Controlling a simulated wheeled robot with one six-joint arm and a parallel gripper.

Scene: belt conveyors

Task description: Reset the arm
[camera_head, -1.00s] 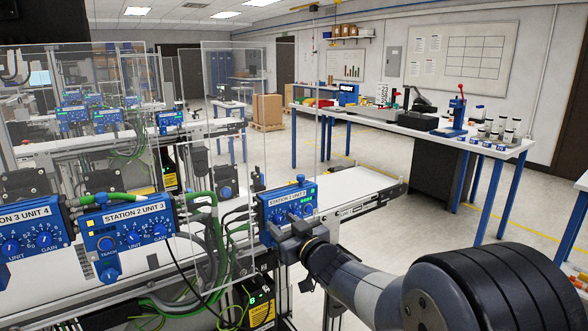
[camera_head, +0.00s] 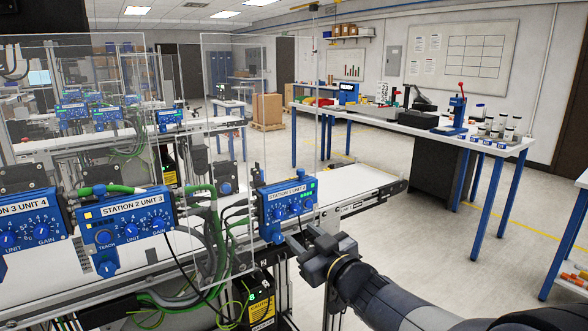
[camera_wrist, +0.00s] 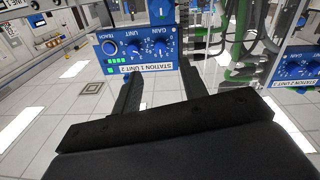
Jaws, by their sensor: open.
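My gripper (camera_head: 303,241) is just right of and below the blue STATION 1 UNIT 2 panel (camera_head: 286,205), with its fingers toward it. In the wrist view the gripper (camera_wrist: 158,85) shows two dark fingers apart, with nothing between them. The same panel (camera_wrist: 138,50) appears upside down beyond the fingertips, with a gap that I cannot measure. It has knobs and lit green indicators. My forearm runs to the lower right in the head view.
Blue STATION 2 UNIT 3 panel (camera_head: 126,229) and green cables (camera_head: 205,225) are at left. A white conveyor belt (camera_head: 350,182) extends right. A workbench (camera_head: 445,133) stands beyond open floor (camera_head: 410,235).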

